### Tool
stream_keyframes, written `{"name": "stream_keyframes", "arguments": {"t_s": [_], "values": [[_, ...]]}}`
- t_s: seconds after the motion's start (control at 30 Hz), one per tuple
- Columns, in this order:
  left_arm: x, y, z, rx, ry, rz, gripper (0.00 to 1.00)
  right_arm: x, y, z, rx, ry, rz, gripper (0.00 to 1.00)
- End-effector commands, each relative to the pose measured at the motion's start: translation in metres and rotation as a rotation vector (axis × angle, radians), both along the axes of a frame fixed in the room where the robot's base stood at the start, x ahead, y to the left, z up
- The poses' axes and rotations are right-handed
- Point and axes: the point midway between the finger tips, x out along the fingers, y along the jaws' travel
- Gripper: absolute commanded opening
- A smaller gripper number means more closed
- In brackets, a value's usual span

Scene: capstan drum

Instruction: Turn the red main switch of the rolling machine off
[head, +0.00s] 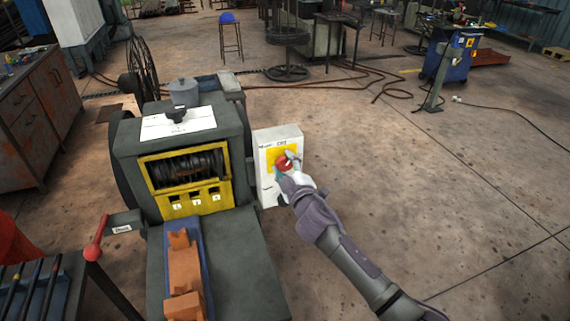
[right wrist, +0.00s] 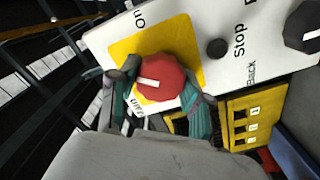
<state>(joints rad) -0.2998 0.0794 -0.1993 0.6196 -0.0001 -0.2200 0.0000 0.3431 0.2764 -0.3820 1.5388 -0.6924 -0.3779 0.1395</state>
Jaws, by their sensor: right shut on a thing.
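The red main switch (head: 284,161) is a round knob on a yellow plate (head: 276,153), on the white control panel (head: 267,190) at the right side of the rolling machine (head: 190,150). My right gripper (head: 288,162) is at the switch. In the right wrist view, my right gripper (right wrist: 163,92) is shut on the red switch (right wrist: 160,77), one finger on each side. A white mark on the knob lies roughly across the picture there. "On" is printed above the plate; the lettering below is partly hidden. My left gripper is not in view.
A black button (right wrist: 217,48) marked "Stop" and a dark knob (right wrist: 304,26) sit beside the switch on the panel. A lever with a red ball (head: 93,252) stands at the machine's left front. The floor right of the panel is clear.

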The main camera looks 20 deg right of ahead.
Motion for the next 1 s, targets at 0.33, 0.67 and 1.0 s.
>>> {"name": "stream_keyframes", "arguments": {"t_s": [0.33,0.67,1.0], "values": [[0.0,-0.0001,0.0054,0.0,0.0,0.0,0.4,-0.0001,0.0004,-0.0007,-0.325,-0.009,0.0,0.13],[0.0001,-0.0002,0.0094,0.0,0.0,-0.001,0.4,-0.0002,0.0004,-0.0017,-0.562,-0.016,0.001,0.13],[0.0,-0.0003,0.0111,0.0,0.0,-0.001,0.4,-0.0004,0.0006,-0.0024,-0.673,-0.021,0.002,0.13]]}}
